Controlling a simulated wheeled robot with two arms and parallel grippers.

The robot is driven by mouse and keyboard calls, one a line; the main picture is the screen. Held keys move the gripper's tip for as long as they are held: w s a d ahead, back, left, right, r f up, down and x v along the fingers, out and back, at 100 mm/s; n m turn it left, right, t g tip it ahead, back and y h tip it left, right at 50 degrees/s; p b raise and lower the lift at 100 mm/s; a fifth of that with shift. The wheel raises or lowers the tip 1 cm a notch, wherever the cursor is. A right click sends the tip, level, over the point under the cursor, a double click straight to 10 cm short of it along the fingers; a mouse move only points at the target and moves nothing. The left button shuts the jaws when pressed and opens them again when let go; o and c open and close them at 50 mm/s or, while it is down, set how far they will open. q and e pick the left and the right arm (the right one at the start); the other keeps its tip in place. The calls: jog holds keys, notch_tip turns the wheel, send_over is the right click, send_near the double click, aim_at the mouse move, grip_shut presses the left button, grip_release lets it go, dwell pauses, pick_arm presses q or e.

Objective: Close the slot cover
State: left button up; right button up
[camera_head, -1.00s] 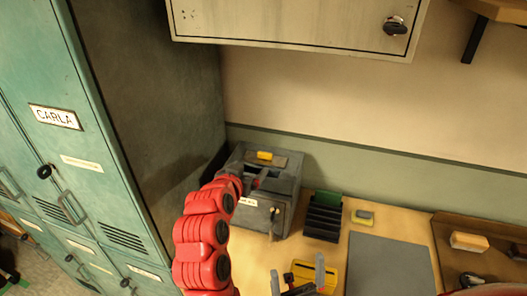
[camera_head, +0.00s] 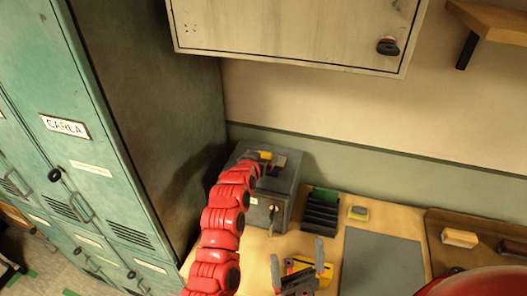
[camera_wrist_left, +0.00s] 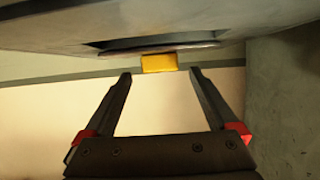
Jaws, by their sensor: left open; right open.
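The grey box (camera_head: 285,188) stands at the back left of the worktop. The slot cover (camera_head: 280,161) is on its top, with a yellow tab (camera_head: 265,155). My red left arm reaches over the box and hides much of the top, including the slot area. In the left wrist view the yellow tab (camera_wrist_left: 158,63) shows just beyond and between the fingertips of my open left gripper (camera_wrist_left: 160,73); I see no clear contact. A dark slot (camera_wrist_left: 150,42) shows beside the tab. My right gripper (camera_head: 298,262) is open and empty over the front of the worktop.
A grey mat (camera_head: 383,263) and a brown tray (camera_head: 480,233) lie further right. Teal lockers (camera_head: 75,150) stand left. A wall cabinet (camera_head: 290,30) hangs above.

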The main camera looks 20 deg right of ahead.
aim_at(265, 156)
pick_arm(q)
jog(key=shift+w+d+f, duration=0.1)
jog(key=shift+w+d, duration=0.25)
jog(key=shift+w, duration=0.2)
jog(key=shift+w+d+f+p, duration=0.2)
jog(key=shift+w+f+p, duration=0.1)
jog(key=shift+f+p, duration=0.05)
grip_shut()
